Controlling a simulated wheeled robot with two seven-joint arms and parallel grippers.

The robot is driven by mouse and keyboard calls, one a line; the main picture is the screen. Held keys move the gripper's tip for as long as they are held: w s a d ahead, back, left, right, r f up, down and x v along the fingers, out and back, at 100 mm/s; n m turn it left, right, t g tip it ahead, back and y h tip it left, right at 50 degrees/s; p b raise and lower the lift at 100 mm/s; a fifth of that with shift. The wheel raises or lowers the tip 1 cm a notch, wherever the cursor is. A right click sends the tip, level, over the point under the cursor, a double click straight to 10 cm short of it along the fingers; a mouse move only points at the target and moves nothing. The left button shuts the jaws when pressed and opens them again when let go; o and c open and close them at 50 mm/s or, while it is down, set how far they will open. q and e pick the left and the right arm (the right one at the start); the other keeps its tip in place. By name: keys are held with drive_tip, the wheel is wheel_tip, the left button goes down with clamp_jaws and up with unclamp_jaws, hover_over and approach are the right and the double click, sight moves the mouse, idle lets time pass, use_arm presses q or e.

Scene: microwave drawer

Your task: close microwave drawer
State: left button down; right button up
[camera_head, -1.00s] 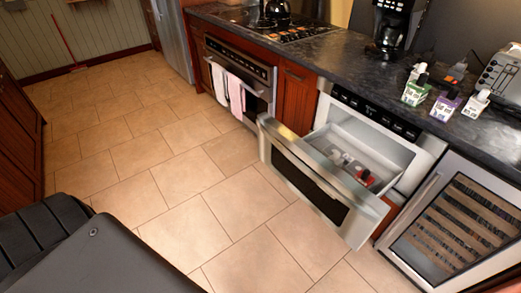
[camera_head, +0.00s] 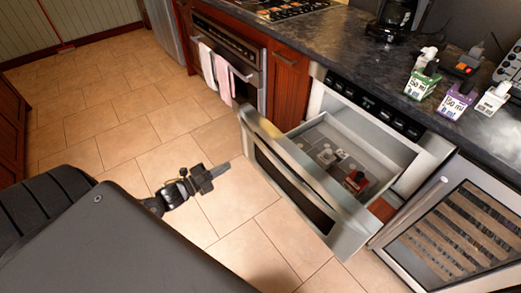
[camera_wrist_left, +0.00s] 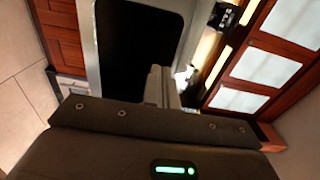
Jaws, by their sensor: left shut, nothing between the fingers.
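The microwave drawer (camera_head: 292,178) stands pulled out from the lower cabinets, with a steel front and a dark window. Its open tray (camera_head: 325,140) holds a small red-and-dark item (camera_head: 356,181) and several small pale items. My left gripper (camera_head: 222,169) is shut and empty, out over the floor to the left of the drawer front, apart from it in the head view. In the left wrist view, the shut fingers (camera_wrist_left: 158,86) show in front of a dark panel with a pale edge. My right gripper is not in view.
A wine cooler (camera_head: 445,225) stands right of the drawer. An oven with hanging towels (camera_head: 222,78) is to the left. The tiled floor (camera_head: 110,120) is clear.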

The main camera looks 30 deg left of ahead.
use_arm(q)
drive_tip(key=f+x, duration=0.1)
drive_tip(key=x, duration=1.2)
drive_tip(key=shift+w, duration=0.25)
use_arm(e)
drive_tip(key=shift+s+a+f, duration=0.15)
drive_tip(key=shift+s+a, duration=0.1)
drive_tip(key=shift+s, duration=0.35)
use_arm(q)
drive_tip(key=shift+a+f, duration=0.1)
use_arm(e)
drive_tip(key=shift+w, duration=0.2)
